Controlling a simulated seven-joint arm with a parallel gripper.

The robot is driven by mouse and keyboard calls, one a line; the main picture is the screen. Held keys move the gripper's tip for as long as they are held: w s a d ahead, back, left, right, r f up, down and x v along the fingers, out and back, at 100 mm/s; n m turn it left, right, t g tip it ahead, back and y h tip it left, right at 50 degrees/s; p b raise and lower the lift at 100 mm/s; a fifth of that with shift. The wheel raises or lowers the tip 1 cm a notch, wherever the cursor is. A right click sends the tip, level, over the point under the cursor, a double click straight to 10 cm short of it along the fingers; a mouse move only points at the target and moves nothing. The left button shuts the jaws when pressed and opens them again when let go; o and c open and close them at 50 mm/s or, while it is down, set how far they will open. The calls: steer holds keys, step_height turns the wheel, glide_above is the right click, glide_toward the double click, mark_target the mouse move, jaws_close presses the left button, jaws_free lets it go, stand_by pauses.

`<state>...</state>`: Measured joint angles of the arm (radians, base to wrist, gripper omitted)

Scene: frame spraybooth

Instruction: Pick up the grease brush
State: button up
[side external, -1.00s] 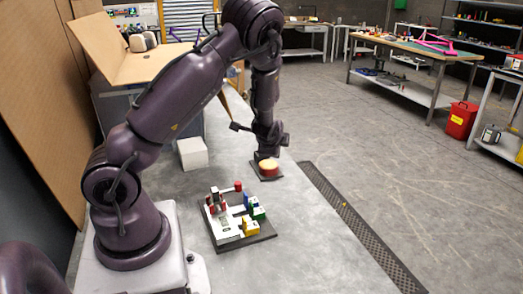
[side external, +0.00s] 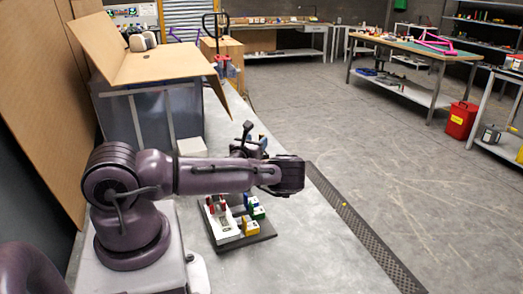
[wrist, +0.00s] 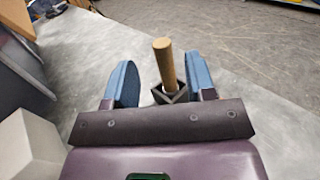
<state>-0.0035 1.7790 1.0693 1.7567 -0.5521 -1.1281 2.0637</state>
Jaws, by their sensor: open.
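The grease brush shows in the wrist view as an upright wooden handle (wrist: 165,66) standing in a dark square holder (wrist: 171,96). Its bristle end is hidden. My gripper (wrist: 161,62) is open, with its two blue pads apart. The handle appears in the gap between them, closer to the right pad. I cannot tell how deep it lies between the pads, and I see no contact. In the side external view my gripper (side external: 251,141) is partly hidden behind my forearm, and the brush cannot be made out.
A dark board (side external: 262,238) with coloured blocks lies on the grey bench in front of my forearm. A white block (wrist: 28,143) is at the left of the wrist view and behind my arm. The bench's right front is clear.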

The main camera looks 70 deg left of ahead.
mark_target(260, 138)
steer(key=x, duration=0.5)
steer(key=shift+w+a, duration=0.15)
steer(key=shift+w, duration=0.25)
steer(key=shift+c, duration=0.4)
jaws_close()
